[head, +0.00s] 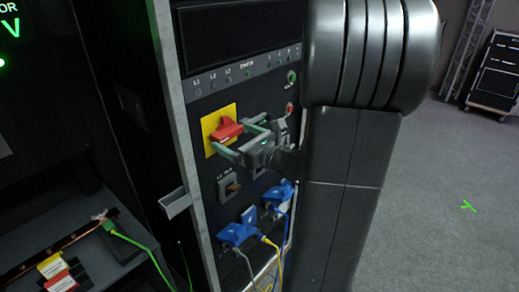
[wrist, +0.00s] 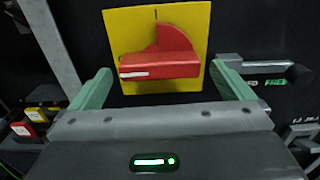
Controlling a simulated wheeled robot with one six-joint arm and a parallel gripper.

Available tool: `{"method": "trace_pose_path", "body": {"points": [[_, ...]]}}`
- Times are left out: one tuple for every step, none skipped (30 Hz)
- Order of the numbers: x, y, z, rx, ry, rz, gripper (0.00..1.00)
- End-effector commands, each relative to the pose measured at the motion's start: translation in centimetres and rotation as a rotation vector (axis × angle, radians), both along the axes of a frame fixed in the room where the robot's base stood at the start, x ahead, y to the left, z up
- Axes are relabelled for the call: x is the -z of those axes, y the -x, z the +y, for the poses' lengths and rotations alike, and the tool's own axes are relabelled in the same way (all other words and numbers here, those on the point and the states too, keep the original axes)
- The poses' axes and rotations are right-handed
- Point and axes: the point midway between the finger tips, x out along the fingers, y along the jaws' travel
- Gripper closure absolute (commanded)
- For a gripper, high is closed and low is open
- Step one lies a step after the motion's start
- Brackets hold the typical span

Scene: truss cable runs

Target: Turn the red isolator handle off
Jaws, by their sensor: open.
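The red isolator handle (head: 228,131) sits on a yellow square plate (head: 211,121) on the front of the dark panel. In the wrist view the red handle (wrist: 160,64) lies crosswise, its bar with a white mark pointing left, in front of the yellow plate (wrist: 120,20). My gripper (head: 240,138) is open in front of the plate. In the wrist view my gripper's green fingers (wrist: 163,88) stand to either side of the handle, apart from it, with nothing between them but the view of the handle.
Below the handle are a small breaker switch (head: 229,186) and blue connectors (head: 238,233) with hanging cables. Green and red buttons (head: 291,78) are at the panel's right. A metal bracket (head: 174,202) juts out at the panel's left edge. The grey floor (head: 440,190) at right is mostly clear.

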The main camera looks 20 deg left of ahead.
Motion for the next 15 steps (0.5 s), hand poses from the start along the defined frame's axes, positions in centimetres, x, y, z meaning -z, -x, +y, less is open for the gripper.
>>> {"method": "trace_pose_path", "body": {"points": [[0.1, 0.3, -0.9, 0.004, -0.001, -0.001, 0.00], [0.1, 0.5, -1.4, 0.005, -0.001, -0.001, 0.00], [0.1, 0.7, -2.1, 0.005, 0.001, -0.003, 0.00], [0.1, 1.0, -2.6, 0.005, 0.000, -0.002, 0.00], [0.1, 1.2, -3.2, 0.006, 0.000, -0.002, 0.00], [0.1, 1.5, -3.8, 0.005, 0.001, -0.002, 0.00], [0.1, 1.7, -4.3, 0.006, 0.000, -0.002, 0.00], [0.1, 1.9, -4.8, 0.006, 0.001, -0.003, 0.00], [0.1, 2.1, -5.5, 0.006, 0.001, -0.002, 0.00], [0.1, 2.4, -5.9, 0.005, 0.001, -0.002, 0.00], [0.1, 2.6, -6.4, 0.006, 0.002, -0.002, 0.00], [0.1, 2.8, -7.0, 0.005, 0.000, -0.002, 0.00], [0.1, 2.9, -7.5, 0.006, 0.001, -0.002, 0.00], [0.1, 3.1, -7.9, 0.005, 0.001, -0.003, 0.00], [0.1, 3.4, -8.4, 0.005, 0.001, -0.002, 0.00]]}}
